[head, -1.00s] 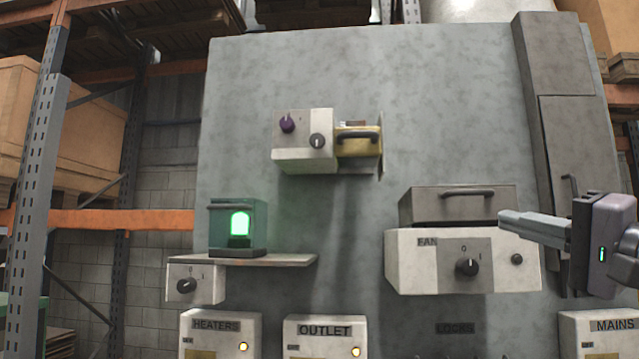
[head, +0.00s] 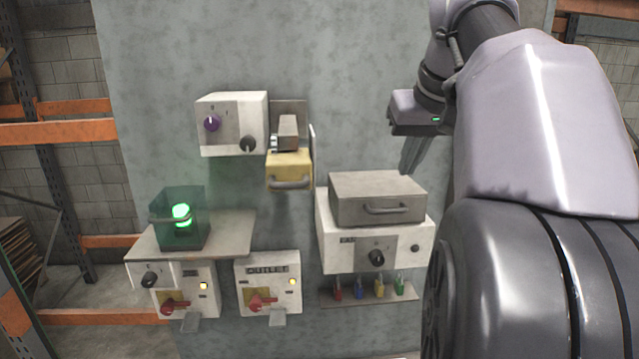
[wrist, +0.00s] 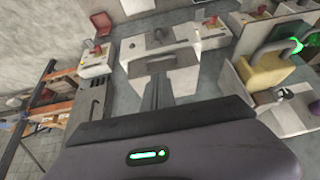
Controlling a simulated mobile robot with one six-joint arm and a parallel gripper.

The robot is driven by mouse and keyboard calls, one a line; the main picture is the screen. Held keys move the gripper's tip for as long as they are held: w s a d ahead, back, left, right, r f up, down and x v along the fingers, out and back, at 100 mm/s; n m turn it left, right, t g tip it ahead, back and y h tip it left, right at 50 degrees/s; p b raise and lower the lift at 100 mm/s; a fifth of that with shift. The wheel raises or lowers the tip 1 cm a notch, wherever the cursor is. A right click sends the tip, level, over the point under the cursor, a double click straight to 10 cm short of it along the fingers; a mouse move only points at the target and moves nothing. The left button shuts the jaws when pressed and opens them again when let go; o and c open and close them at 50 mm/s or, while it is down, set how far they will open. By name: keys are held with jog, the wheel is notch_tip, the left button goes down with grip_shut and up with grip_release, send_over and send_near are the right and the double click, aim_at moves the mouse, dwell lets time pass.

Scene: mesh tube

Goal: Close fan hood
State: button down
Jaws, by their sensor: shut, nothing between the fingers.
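The fan hood (head: 377,200) is a grey box-shaped cover with a handle on its front. It sits raised on top of the white fan box (head: 333,247), whose black dial (head: 377,258) is uncovered. My gripper (head: 408,170) is shut and empty, pointing down just above and behind the hood's right back edge. Whether it touches the hood cannot be told. In the wrist view its fingers (wrist: 155,93) are together, in front of a white and grey box.
Upper left are a white two-knob box (head: 232,135) and a yellow handled cover (head: 290,168). A green transparent cover (head: 180,230) with a lit lamp stands on a shelf (head: 228,240). Several coloured padlocks hang below the fan box. My arm fills the right side.

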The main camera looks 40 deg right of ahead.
aim_at(389, 210)
jog(key=b+x, duration=0.1)
jog(key=x, duration=1.1)
